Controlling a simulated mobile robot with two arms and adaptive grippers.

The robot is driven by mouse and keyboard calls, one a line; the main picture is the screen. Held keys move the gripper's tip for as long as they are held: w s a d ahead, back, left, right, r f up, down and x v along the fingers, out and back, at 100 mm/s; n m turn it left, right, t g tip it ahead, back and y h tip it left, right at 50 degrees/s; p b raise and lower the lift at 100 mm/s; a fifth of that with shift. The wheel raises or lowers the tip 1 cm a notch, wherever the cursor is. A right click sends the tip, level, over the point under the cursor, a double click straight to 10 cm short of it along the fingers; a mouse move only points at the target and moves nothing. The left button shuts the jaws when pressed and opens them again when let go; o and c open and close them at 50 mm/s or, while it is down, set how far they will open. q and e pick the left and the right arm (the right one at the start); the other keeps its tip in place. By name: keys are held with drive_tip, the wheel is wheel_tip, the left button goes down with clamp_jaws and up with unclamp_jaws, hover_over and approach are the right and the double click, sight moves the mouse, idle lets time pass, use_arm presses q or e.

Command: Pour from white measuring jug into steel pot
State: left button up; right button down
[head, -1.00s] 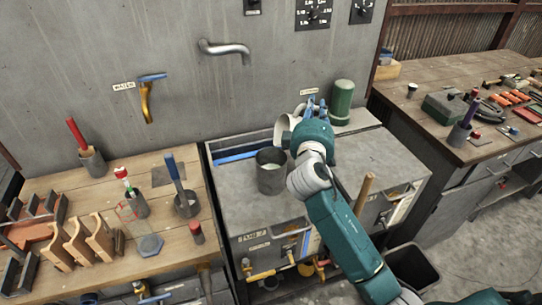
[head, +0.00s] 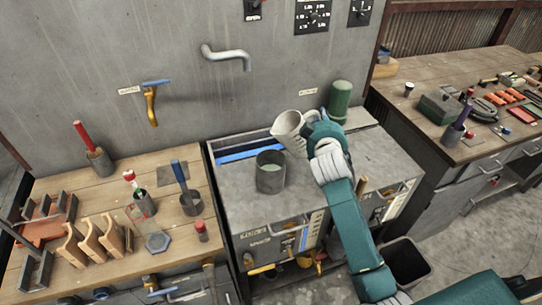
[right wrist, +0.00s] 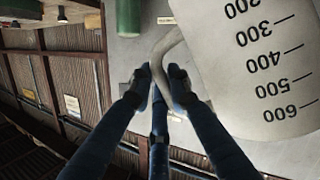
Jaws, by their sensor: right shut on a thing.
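The white measuring jug (head: 288,129) is held in the air just above and to the right of the steel pot, its mouth upward and its spout toward the left. My right gripper (head: 309,129) is shut on the jug's handle, which shows between its dark fingers (right wrist: 160,88) in the right wrist view. The jug's black volume marks (right wrist: 262,75) appear there, upside down. The steel pot (head: 270,181) stands upright on the grey worktop, with something pale inside. The jug's contents cannot be made out. My left gripper is not in view.
A green cylinder (head: 340,102) stands behind the jug by the wall. A tap spout (head: 228,56) sticks out of the wall above. The wooden bench (head: 90,205) at left holds tool cups and wooden blocks. Worktop right of the pot (head: 375,155) is mostly clear.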

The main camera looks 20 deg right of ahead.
drive_tip(key=shift+d+f+m+y+p, duration=0.15)
drive_tip(key=shift+f+m+y+p, duration=0.4)
drive_tip(key=shift+m, duration=0.25)
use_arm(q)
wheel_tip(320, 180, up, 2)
use_arm(e)
drive_tip(key=shift+f, duration=0.3)
drive_tip(key=shift+a+f+m+g+y+p, duration=0.25)
drive_tip(key=shift+f+m+g+p, duration=0.05)
drive_tip(key=shift+f+m, duration=0.25)
drive_tip(key=shift+a+f+m+y+p, duration=0.2)
drive_tip(key=shift+f+m+y, duration=0.15)
drive_tip(key=shift+f, duration=0.3)
drive_tip(key=shift+a+f+m+y+p, duration=0.1)
drive_tip(key=shift+a+f+m+y, duration=0.2)
drive_tip(key=shift+f, duration=0.35)
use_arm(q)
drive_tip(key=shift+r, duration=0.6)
use_arm(e)
drive_tip(key=shift+d, duration=0.1)
